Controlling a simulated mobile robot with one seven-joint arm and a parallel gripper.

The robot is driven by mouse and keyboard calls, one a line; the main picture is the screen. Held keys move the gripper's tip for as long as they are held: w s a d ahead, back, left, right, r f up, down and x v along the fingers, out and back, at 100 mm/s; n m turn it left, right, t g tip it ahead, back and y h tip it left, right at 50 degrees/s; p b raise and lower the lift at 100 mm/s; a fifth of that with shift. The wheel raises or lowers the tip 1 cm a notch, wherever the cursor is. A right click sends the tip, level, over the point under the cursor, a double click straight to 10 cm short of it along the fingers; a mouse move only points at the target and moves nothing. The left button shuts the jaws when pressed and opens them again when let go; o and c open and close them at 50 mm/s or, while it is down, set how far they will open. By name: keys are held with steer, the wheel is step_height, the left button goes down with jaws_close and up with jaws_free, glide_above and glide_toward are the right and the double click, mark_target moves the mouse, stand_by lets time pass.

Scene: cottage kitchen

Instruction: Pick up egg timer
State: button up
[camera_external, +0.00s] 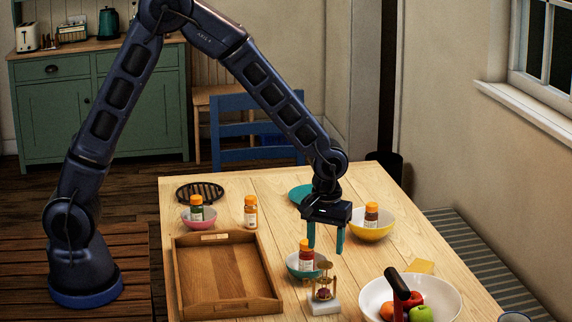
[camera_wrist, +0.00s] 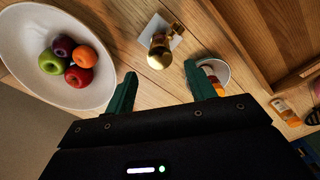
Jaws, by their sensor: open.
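The likely egg timer (camera_external: 323,284) is a small brass-coloured frame with a dark red part inside, on a white square base. It stands upright on the wooden table in front of a teal bowl. In the wrist view its brass top (camera_wrist: 159,52) appears just beyond the space between my fingertips. My gripper (camera_external: 326,248) is open and empty, with green fingers pointing down, above and behind the timer in the external view. In the wrist view my gripper (camera_wrist: 161,76) has its fingers apart, with nothing between them.
The teal bowl (camera_external: 293,265) holding an orange-capped bottle (camera_external: 306,256) stands close behind the timer. A wooden tray (camera_external: 180,290) lies left. A yellow bowl (camera_external: 371,231) with a bottle is behind right.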

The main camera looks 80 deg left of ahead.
mark_target(325, 279)
steer(key=shift+w+f, duration=0.1)
steer(key=shift+f, duration=5.6)
jaws_close()
